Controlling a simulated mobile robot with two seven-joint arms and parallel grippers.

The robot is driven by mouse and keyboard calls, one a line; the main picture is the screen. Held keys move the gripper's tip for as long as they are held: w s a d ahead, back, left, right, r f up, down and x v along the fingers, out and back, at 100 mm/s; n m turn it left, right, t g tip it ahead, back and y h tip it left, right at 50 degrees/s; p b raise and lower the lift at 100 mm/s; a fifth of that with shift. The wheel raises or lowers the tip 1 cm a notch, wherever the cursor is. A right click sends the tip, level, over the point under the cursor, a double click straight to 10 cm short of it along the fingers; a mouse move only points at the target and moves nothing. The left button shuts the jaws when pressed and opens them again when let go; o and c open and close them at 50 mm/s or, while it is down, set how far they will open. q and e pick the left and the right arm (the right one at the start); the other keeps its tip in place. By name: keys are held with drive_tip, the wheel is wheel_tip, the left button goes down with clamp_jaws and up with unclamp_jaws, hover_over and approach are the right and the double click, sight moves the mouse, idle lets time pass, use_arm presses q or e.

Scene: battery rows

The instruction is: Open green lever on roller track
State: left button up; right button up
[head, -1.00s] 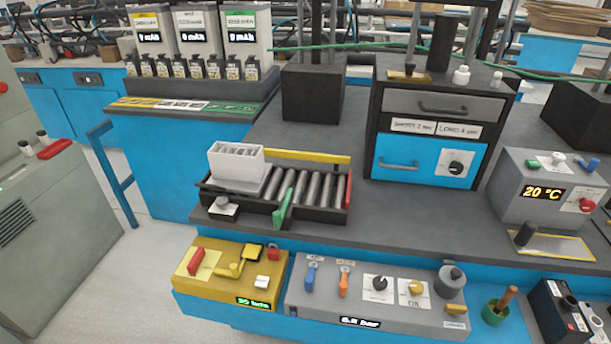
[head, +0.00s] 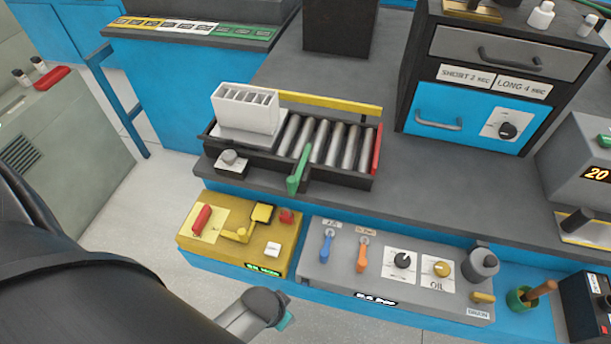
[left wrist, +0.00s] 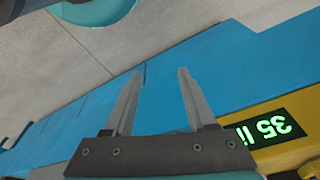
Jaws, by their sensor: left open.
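The green lever (head: 299,170) stands at the front of the roller track (head: 330,143) in the head view, tilted slightly. A white slotted box (head: 246,108) sits at the track's left end. My left arm enters the head view from the lower left, below the benches; its gripper fingers do not show there. In the left wrist view my left gripper (left wrist: 158,85) is open and empty, with the blue bench front and the edge of the yellow panel in view. It is apart from the lever. My right gripper is not in view.
The yellow panel (head: 225,255) with a red lever and the grey panel (head: 330,278) with blue and orange levers stand in front of the track. A dark cabinet with a blue drawer (head: 437,122) stands at the back right. Bare bench lies right of the track.

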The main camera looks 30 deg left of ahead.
sight(301, 163)
use_arm(q)
drive_tip(key=w+a+r+t, duration=0.1)
drive_tip(key=w+r, duration=0.2)
drive_tip(key=r, duration=0.6)
drive_tip(key=w+r+t, duration=0.2)
drive_tip(key=w+r, duration=0.1)
drive_tip(key=r, duration=0.7)
drive_tip(key=w+a+f+t+h, duration=0.1)
drive_tip(key=w+a+t+h, duration=0.1)
drive_tip(key=w+a+t, duration=0.45)
drive_tip(key=s+a+r+m+t+h, duration=0.4)
drive_tip(key=a+r+h, duration=0.2)
drive_tip(key=h, duration=0.1)
drive_tip(key=x, duration=1.5)
drive_tip(key=shift+w+f, duration=0.25)
drive_tip(key=shift+f, duration=0.1)
drive_tip(key=shift+d, duration=0.1)
drive_tip(key=shift+g, duration=0.25)
clamp_jaws()
